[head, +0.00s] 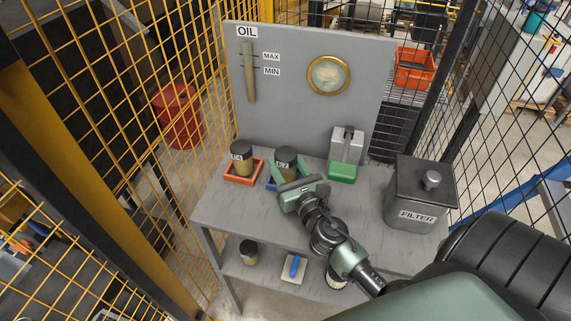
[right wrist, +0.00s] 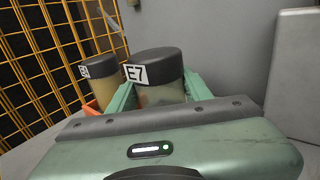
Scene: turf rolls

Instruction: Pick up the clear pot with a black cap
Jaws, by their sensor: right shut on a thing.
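A clear pot with a black cap and an E7 label (head: 286,157) stands at the blue tray (head: 270,183) on the grey table. My right gripper (head: 288,172) is shut on this pot, a green finger on either side. In the right wrist view the E7 pot (right wrist: 158,72) is upright between the fingers, its lower part hidden by my gripper. I cannot tell whether its base touches the tray. A similar black-capped pot (head: 241,158) stands in the orange tray (head: 243,180) to the left. My left gripper is out of view.
Another black-capped pot (head: 249,253) and a blue-handled tool (head: 294,266) are on the lower shelf. A grey-and-green device (head: 345,160) and a FILTER box (head: 418,195) stand to the right. A grey panel (head: 290,110) rises behind. The table's front left is clear.

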